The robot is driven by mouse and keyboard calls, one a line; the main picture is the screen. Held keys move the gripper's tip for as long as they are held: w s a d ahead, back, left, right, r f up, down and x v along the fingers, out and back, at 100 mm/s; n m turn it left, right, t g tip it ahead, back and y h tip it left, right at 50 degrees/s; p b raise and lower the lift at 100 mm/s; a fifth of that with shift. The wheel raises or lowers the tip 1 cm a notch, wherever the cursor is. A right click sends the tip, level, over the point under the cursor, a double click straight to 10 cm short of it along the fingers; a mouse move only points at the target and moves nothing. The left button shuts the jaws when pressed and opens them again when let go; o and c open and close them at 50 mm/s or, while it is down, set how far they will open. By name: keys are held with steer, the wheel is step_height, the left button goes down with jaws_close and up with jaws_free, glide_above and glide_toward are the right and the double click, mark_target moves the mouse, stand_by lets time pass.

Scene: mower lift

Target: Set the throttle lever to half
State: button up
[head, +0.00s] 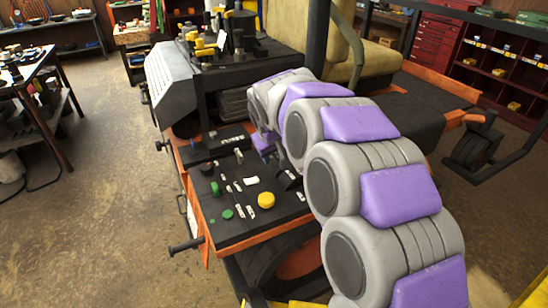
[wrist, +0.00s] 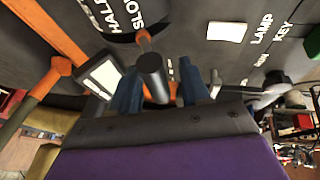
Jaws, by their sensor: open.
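The throttle lever (wrist: 152,72) has a dark cylindrical knob on an orange stem. The stem meets the dark panel beside labels reading SLOW and HALF, in the upper left of the wrist view. My gripper (wrist: 160,85) is open, with blue fingers on either side of the knob. I cannot tell whether a finger touches it. In the head view my gripper (head: 264,144) is low over the far part of the control panel (head: 235,228), partly hidden by my arm. I cannot pick out the lever there.
The panel carries a yellow button (head: 266,200), green buttons (head: 227,214) and small switches close to my arm. The seat (head: 325,55) and a dark frame post (head: 318,38) stand behind. Open floor (head: 95,190) lies to the left.

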steer(key=shift+w+f, duration=0.25)
steer(key=shift+f, duration=0.25)
jaws_close()
stand_by(0.3)
